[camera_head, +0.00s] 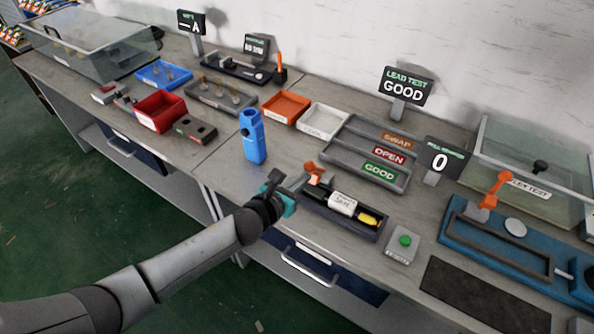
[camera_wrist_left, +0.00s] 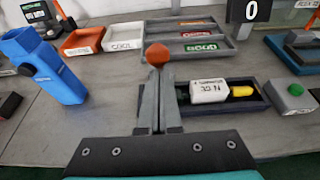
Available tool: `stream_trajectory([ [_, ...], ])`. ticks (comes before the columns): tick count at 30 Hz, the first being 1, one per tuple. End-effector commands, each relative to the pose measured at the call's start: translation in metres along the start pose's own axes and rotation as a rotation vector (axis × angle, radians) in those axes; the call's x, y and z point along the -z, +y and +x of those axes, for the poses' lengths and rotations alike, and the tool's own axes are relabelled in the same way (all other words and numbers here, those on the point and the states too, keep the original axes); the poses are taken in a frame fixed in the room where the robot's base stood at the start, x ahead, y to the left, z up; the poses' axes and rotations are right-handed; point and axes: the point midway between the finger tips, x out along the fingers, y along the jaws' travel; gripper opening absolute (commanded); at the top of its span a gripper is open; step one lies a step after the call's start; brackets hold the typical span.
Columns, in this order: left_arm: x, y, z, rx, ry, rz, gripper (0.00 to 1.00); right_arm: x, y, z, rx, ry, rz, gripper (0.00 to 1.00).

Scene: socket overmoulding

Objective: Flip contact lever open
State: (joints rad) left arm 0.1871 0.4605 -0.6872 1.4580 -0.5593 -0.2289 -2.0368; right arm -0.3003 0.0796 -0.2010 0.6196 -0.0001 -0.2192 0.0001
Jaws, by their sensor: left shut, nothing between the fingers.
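The contact lever (camera_head: 313,170) is orange with a round knob and sits at the left end of a dark test fixture (camera_head: 351,227). In the left wrist view its knob (camera_wrist_left: 157,54) shows just past my fingertips, and its arm is hidden behind the fingers. A white-labelled part with a yellow end (camera_head: 345,205) lies in the fixture; it also shows in the wrist view (camera_wrist_left: 210,92). My left gripper (camera_head: 273,180) is shut and empty, just left of the lever. I cannot tell whether it touches the knob. My right gripper is in neither view.
A blue upright holder (camera_head: 252,137) stands behind and left of my gripper. A grey box with a green button (camera_head: 403,243) is right of the fixture. Sorting trays (camera_head: 345,151) lie behind it. Bare tabletop lies around the blue holder.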

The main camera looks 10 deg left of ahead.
Motion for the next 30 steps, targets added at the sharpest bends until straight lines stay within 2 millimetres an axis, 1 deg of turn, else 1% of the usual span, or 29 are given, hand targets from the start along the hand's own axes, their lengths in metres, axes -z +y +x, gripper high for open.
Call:
stream_trajectory([
  [1, -0.011, 0.0, -0.001, 0.001, 0.017, 0.004, 0.0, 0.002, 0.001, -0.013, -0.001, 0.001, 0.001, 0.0],
  [7, -0.02, -0.002, 0.002, -0.001, 0.097, 0.005, 0.0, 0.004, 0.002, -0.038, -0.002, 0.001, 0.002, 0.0],
  [12, -0.028, -0.004, 0.005, 0.0, 0.094, -0.003, 0.0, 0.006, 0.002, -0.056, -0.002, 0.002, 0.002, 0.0],
  [21, -0.048, -0.004, 0.016, 0.001, 0.091, 0.0, 0.0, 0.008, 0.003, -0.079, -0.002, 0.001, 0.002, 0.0],
  [24, -0.058, -0.004, 0.023, 0.001, 0.09, 0.0, 0.0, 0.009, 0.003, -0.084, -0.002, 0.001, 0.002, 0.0],
  [30, -0.071, -0.004, 0.037, 0.001, 0.09, 0.001, 0.0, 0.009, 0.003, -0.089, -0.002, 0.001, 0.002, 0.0],
])
